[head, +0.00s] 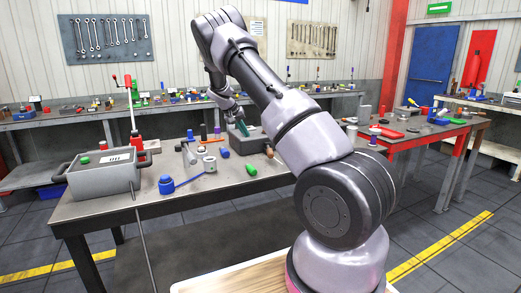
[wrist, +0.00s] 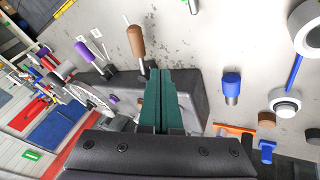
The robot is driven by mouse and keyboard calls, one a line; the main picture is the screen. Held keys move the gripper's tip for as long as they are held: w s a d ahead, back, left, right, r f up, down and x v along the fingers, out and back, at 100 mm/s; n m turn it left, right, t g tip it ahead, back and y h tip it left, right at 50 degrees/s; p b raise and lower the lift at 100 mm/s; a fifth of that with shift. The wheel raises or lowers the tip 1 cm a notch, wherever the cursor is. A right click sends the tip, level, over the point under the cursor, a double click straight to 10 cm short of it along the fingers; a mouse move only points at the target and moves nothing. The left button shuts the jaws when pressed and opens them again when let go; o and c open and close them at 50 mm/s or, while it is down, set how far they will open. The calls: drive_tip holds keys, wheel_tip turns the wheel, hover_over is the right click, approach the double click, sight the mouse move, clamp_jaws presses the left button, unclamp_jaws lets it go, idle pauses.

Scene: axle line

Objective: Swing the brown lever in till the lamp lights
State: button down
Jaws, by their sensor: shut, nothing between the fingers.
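The brown lever handle (wrist: 136,42) shows in the wrist view, just up and left of my fingertips, with a thin metal rod at its end. A small brown handle also shows in the head view (head: 269,152), at the front right of a grey box. My gripper (wrist: 165,74) has teal fingers pressed together with nothing between them, over the dark grey box (wrist: 187,90). In the head view my gripper (head: 242,128) is at that box (head: 256,138). The fingers appear apart from the handle; contact is hard to judge. I cannot make out a lit lamp.
A purple handle (wrist: 83,51) stands left of the brown one. A blue-capped cylinder (wrist: 232,86) and white rings lie to the right. On the bench (head: 120,205), a grey bin (head: 100,175) is at left and a green piece (head: 251,169) near the front edge.

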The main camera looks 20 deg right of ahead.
sight(268, 152)
drive_tip(key=shift+f, duration=0.1)
drive_tip(key=x, duration=0.9)
drive_tip(key=d, duration=0.1)
drive_tip(key=d+f, duration=0.1)
drive_tip(key=s+d, duration=0.1)
drive_tip(key=shift+d+f, duration=0.35)
drive_tip(key=shift+s+d, duration=0.1)
drive_tip(key=shift+d, duration=0.1)
drive_tip(key=shift+d, duration=0.15)
drive_tip(key=shift+s+d+n+t, duration=0.3)
drive_tip(key=shift+s+d+n, duration=0.15)
drive_tip(key=shift+d+n, duration=0.25)
drive_tip(key=d+n, duration=0.1)
drive_tip(key=d, duration=0.1)
drive_tip(key=s+d+n+t+y, duration=0.1)
drive_tip(key=d+n, duration=0.1)
drive_tip(key=d+n+t+y, duration=0.1)
drive_tip(key=d+n, duration=0.1)
drive_tip(key=shift+s+d, duration=0.1)
drive_tip(key=shift+s, duration=0.3)
drive_tip(key=shift+w+d+n, duration=0.15)
drive_tip(key=shift+d, duration=0.55)
drive_tip(key=shift+w+d+n, duration=0.1)
drive_tip(key=shift+d+n, duration=0.05)
drive_tip(key=shift+d, duration=0.7)
